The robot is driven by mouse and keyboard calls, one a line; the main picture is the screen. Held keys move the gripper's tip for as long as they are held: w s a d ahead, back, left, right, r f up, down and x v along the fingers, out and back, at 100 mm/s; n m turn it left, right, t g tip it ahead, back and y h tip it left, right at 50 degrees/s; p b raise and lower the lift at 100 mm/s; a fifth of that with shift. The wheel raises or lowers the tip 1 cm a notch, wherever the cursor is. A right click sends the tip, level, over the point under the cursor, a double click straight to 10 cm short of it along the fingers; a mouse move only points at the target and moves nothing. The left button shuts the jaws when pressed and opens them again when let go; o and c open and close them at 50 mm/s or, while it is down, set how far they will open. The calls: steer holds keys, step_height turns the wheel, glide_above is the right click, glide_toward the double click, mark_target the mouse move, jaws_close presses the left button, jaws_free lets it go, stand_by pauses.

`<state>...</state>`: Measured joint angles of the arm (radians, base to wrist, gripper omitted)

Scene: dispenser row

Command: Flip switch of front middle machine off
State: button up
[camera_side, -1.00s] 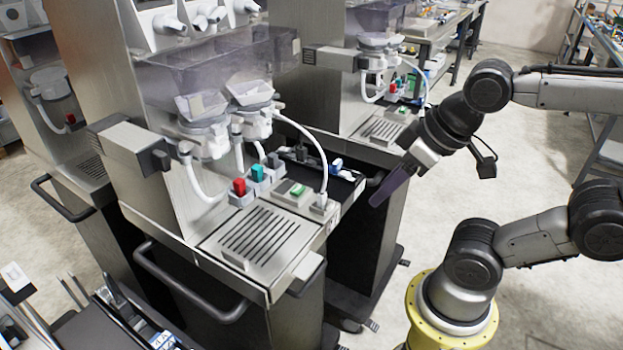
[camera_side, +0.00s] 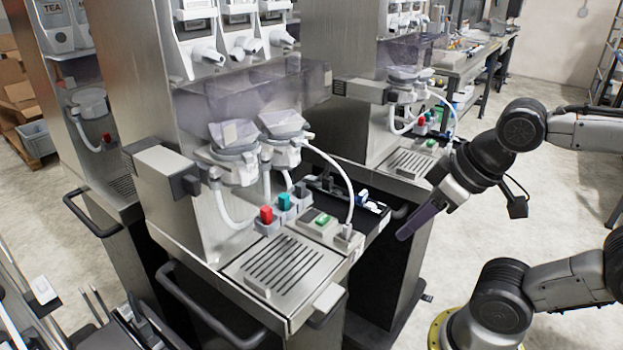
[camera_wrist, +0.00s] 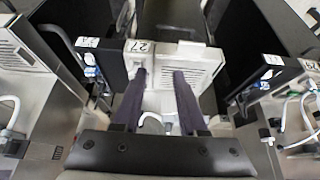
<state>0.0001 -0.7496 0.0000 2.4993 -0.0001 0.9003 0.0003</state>
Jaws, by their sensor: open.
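The middle machine (camera_side: 190,215) stands nearest the side camera, with a slatted drip tray (camera_side: 275,270) at its front. A small green switch (camera_side: 322,220) sits on a light block beside the tray. I cannot tell which way it is tipped. Red (camera_side: 266,214), teal (camera_side: 284,201) and grey pieces stand in a row next to it. My gripper (camera_side: 402,234) is open and empty, right of the machine and apart from it, its dark fingers pointing down-left. In the wrist view its fingers (camera_wrist: 160,75) are spread before a light unit labelled 27 (camera_wrist: 195,72); the green switch is not discernible there.
Another machine (camera_side: 350,110) stands behind to the right and one (camera_side: 95,165) to the left. A white hose (camera_side: 345,180) arches over the switch block. A dark handle bar (camera_side: 205,305) juts from the front.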

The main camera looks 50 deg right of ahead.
steer(key=shift+w+d+r, duration=0.1)
steer(key=shift+w+r, duration=0.15)
steer(key=shift+r, duration=0.05)
steer(key=shift+c, duration=1.2)
steer(key=w+d+r+m, duration=0.1)
steer(key=w+r, duration=0.2)
steer(key=w+d+r+m+h, duration=0.1)
steer(key=w+d+r, duration=0.1)
steer(key=r, duration=0.2)
steer(key=w+d+r+m, duration=0.1)
steer(key=w+d+r, duration=0.1)
steer(key=w+r, duration=0.1)
steer(key=shift+w+r+h, duration=0.3)
steer(key=shift+r, duration=0.15)
jaws_close()
steer(key=w+d+r+g, duration=0.1)
steer(key=w+d, duration=0.4)
steer(key=w, duration=0.2)
steer(key=w+d+g, duration=0.1)
steer(key=w+d, duration=0.3)
steer(key=w, duration=0.3)
steer(key=w+d+f+n+g+y, duration=0.1)
steer(key=w+d+f+n, duration=0.2)
steer(key=w+d+f, duration=0.3)
step_height(320, 180, down, 4)
steer(key=w, duration=0.3)
steer(key=shift+f+y, duration=0.15)
steer(key=shift+y, duration=0.15)
steer(key=shift+d, duration=0.1)
